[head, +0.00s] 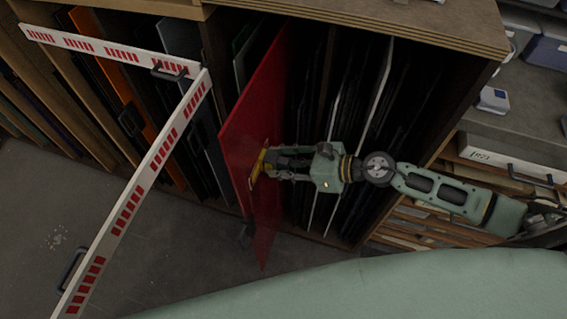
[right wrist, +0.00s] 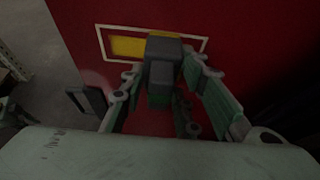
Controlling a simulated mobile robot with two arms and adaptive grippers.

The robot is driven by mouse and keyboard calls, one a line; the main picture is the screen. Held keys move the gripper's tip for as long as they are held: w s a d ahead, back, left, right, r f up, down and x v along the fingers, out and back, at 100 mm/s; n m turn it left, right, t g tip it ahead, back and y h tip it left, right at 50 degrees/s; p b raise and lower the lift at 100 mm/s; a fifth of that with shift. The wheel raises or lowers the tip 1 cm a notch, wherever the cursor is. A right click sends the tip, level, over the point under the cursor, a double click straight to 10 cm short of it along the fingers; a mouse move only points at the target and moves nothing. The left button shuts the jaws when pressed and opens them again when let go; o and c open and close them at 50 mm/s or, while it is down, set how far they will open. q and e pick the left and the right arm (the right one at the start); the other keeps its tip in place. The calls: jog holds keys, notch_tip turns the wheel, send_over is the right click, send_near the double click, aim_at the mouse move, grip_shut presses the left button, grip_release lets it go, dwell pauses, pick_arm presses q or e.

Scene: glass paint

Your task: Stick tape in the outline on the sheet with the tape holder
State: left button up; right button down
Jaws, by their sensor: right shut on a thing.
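The red sheet (head: 258,105) stands upright, sticking out of a rack slot; it fills the back of the right wrist view (right wrist: 255,40). A thin white rectangular outline (right wrist: 203,45) is on it. Yellow tape (right wrist: 126,46) covers the left part inside the outline, and yellow also shows at the fingertips in the head view (head: 257,172). My right gripper (head: 268,161) is shut on the dark grey tape holder (right wrist: 163,50), which is close against the sheet at the right end of the yellow. The holder hides part of the outline. My left gripper is out of view.
The wooden rack (head: 410,22) holds several dark and coloured sheets. A red-and-white barrier (head: 150,160) crosses the left side. A dark handle (head: 246,235) is by the sheet's lower left edge. Bare floor (head: 60,215) lies at left, drawers (head: 510,165) at right.

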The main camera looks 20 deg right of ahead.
jog(key=shift+w+d+r+b, duration=0.15)
jog(key=shift+w+d+b, duration=0.35)
jog(key=shift+w, duration=0.35)
jog(key=shift+s+a+p, duration=0.4)
jog(key=shift+s+p, duration=0.1)
jog(key=shift+s, duration=0.1)
jog(key=shift+s+a, duration=0.2)
jog(key=shift+s, duration=0.05)
jog(key=shift+d+f, duration=0.1)
jog(key=shift+f, duration=0.1)
